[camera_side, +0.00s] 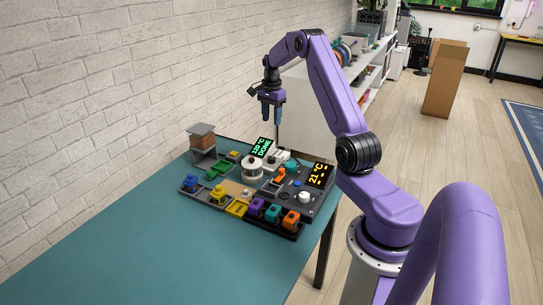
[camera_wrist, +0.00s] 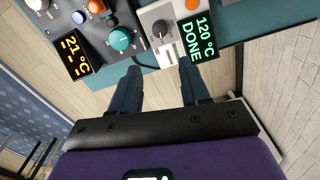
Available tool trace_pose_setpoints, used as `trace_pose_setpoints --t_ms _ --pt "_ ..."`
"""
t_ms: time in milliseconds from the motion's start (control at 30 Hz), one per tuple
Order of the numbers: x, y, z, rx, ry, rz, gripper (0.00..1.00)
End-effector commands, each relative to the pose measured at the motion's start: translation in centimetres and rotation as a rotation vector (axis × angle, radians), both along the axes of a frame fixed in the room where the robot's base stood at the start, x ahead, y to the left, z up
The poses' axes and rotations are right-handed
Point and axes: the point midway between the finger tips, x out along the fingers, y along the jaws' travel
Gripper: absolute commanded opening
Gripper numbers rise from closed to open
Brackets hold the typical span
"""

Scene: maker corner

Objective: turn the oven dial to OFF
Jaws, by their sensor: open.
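A grey dial with a pale pointer line (camera_wrist: 160,28) sits on a light panel beside a green-lit display (camera_wrist: 198,38) reading 120 °C DONE; it is probably the oven dial, but I cannot read its markings. The display also shows in the side view (camera_side: 262,147). A teal dial (camera_wrist: 120,38) is on the dark panel beside an amber display (camera_wrist: 76,54) reading 21 °C. My gripper (camera_side: 271,117) is open and empty above the far end of the board, its fingers pointing down. In the wrist view, my gripper (camera_wrist: 158,75) has its fingers well apart, with the grey dial beyond the gap.
The board stands on a teal table (camera_side: 130,235) against a white brick wall (camera_side: 90,100). Several coloured blocks, including a purple one (camera_side: 256,207), line its front. A white round stack (camera_side: 252,170) and a grey stand (camera_side: 202,142) rise from it. The table's near left is clear.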

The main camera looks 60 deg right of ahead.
Motion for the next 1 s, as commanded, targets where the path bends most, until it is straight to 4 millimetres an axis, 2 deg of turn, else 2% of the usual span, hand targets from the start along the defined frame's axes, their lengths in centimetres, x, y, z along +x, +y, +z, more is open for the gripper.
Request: trace_pose_setpoints --t_ms 167,700,1000 --pt "-0.1 0.1 -2.5 0.004 0.005 0.002 0.46" --pt "-0.1 0.2 -12.6 0.003 0.005 0.005 0.46" --pt "0.0 0.1 -16.3 0.001 0.002 0.005 0.46"
